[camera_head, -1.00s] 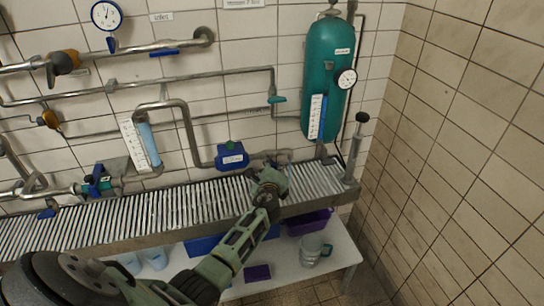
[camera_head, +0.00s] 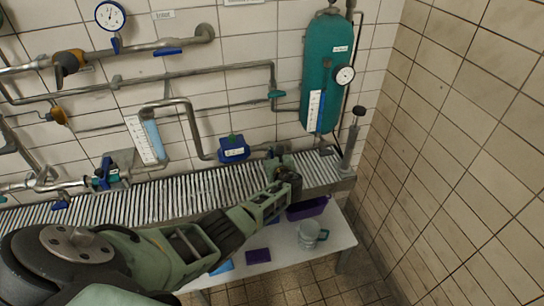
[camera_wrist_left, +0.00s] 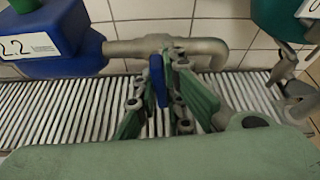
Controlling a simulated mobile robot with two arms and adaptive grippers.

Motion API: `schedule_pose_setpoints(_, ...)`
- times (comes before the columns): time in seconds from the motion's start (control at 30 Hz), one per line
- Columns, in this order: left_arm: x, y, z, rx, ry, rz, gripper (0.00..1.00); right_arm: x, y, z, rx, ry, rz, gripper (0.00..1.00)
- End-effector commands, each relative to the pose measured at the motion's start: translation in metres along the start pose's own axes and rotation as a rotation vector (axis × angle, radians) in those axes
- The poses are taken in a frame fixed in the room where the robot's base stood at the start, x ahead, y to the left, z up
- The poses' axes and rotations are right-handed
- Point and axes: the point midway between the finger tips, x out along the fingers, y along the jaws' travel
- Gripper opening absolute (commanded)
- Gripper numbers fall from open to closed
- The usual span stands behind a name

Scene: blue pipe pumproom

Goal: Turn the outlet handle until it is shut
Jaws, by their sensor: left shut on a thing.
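The outlet handle (camera_wrist_left: 157,82) is a narrow blue lever under the grey pipe (camera_wrist_left: 205,47), right of a blue box (camera_wrist_left: 52,40), in the left wrist view. My left gripper (camera_wrist_left: 160,88) has its green-grey fingers on both sides of the lever and is shut on it. The lever hangs roughly upright, across the pipe. In the head view my left gripper (camera_head: 284,166) is at the pipe end right of the blue box (camera_head: 233,149), above the slatted grating; there the gripper hides the handle. My right gripper is not in view.
A teal tank (camera_head: 327,75) with a gauge (camera_head: 344,75) stands right of the gripper, beside a hand pump (camera_head: 352,140). The slatted grating (camera_head: 160,197) runs below the pipes. A lower shelf holds a purple bin (camera_head: 307,208) and a clear jug (camera_head: 309,234). A tiled wall closes the right side.

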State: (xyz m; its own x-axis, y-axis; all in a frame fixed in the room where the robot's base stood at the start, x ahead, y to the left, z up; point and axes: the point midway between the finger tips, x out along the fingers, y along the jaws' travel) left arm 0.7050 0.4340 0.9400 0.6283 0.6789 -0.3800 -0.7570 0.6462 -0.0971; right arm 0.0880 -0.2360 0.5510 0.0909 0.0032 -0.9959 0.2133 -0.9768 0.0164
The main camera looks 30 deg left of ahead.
Motion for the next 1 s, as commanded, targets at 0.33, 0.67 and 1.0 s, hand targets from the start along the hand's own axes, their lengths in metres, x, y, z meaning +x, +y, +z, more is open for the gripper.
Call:
schedule_pose_setpoints(0.33, -0.0004, 0.0004, -0.0026, 0.111, 0.004, 0.046, 0.00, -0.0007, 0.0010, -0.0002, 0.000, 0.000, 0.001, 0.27)
schedule_pose_setpoints(0.67, -0.0002, 0.0012, -0.0031, 0.127, 0.004, 0.052, 0.00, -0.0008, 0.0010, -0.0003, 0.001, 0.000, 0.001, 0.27)
schedule_pose_setpoints(1.0, -0.0002, 0.0010, -0.0025, 0.125, 0.003, 0.051, 0.25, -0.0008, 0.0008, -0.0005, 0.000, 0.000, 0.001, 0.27)
